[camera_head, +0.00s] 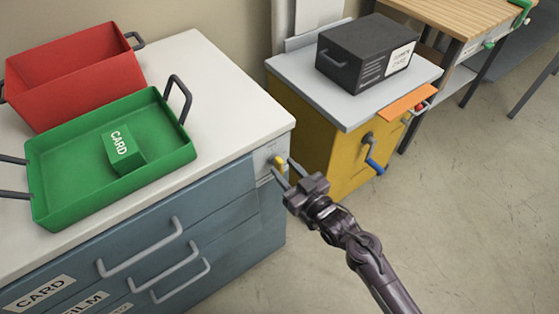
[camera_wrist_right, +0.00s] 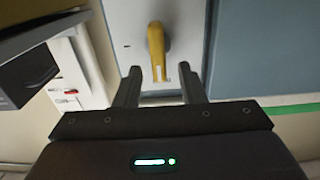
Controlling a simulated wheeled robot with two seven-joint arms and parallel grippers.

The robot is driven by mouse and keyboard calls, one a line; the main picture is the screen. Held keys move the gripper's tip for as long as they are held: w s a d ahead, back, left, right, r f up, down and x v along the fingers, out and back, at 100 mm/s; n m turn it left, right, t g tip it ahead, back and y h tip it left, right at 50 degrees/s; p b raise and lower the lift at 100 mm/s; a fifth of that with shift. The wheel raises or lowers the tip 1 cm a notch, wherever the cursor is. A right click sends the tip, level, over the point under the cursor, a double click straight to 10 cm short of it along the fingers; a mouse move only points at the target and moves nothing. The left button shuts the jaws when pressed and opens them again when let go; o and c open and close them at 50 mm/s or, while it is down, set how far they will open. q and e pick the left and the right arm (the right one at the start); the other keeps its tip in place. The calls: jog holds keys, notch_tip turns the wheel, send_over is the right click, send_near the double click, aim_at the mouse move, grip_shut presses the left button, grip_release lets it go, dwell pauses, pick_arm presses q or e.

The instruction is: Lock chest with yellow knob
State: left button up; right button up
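The chest is a blue-grey cabinet (camera_head: 215,215) with a white top and several drawers with grey handles. Its yellow knob (camera_head: 279,162) sits on a light plate at the upper right end of the front. In the right wrist view the yellow knob (camera_wrist_right: 156,45) is a lever hanging roughly upright in the picture, on a pale grey plate (camera_wrist_right: 188,30). My right gripper (camera_head: 283,167) is open at the knob. In the wrist view its two fingertips (camera_wrist_right: 159,72) stand either side of the knob's lower end, with gaps visible. My left gripper is not in view.
On the cabinet top are a red tray (camera_head: 75,85) and a green tray (camera_head: 50,165) holding a green CARD box (camera_head: 123,150). To the right stands a yellow cabinet (camera_head: 310,125) with a black box (camera_head: 350,60) on top and a blue-handled crank (camera_head: 373,160). The floor (camera_head: 450,220) in front is clear.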

aim_at(282, 167)
jog(key=x, duration=0.2)
jog(key=shift+w+a, duration=0.1)
jog(key=shift+w, duration=0.15)
jog(key=shift+w+a, duration=0.15)
jog(key=shift+w, duration=0.15)
jog(key=c, duration=0.7)
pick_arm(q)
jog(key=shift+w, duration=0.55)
pick_arm(e)
jog(key=shift+c, duration=0.2)
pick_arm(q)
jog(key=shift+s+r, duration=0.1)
